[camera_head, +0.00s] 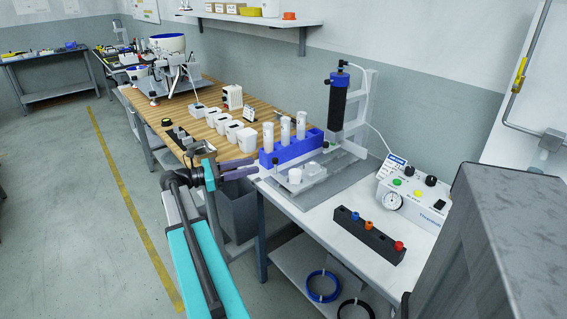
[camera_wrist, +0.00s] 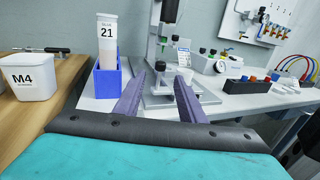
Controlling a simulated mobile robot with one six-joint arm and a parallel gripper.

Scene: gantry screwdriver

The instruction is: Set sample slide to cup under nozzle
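My gripper (camera_head: 254,167) is open, with its two purple fingers apart, and looks empty. In the head view it is left of the dispensing stand. A black dispensing barrel with blue ends (camera_head: 338,101) stands upright on the stand; its nozzle is too small to make out. A pale clear slide block (camera_head: 309,176) lies on the grey base plate (camera_head: 344,176), with a small white cup (camera_head: 295,176) on it. In the wrist view, the slide block (camera_wrist: 159,89) shows beyond and between the fingertips, apart from them. Which cup position is under the nozzle I cannot tell.
A blue rack (camera_head: 290,149) with white tubes stands behind the gripper; one tube reads 21 in the wrist view (camera_wrist: 106,40). A control box (camera_head: 412,196) and black block with coloured fittings (camera_head: 368,236) stand at right. White bins (camera_head: 235,131) line the wooden bench.

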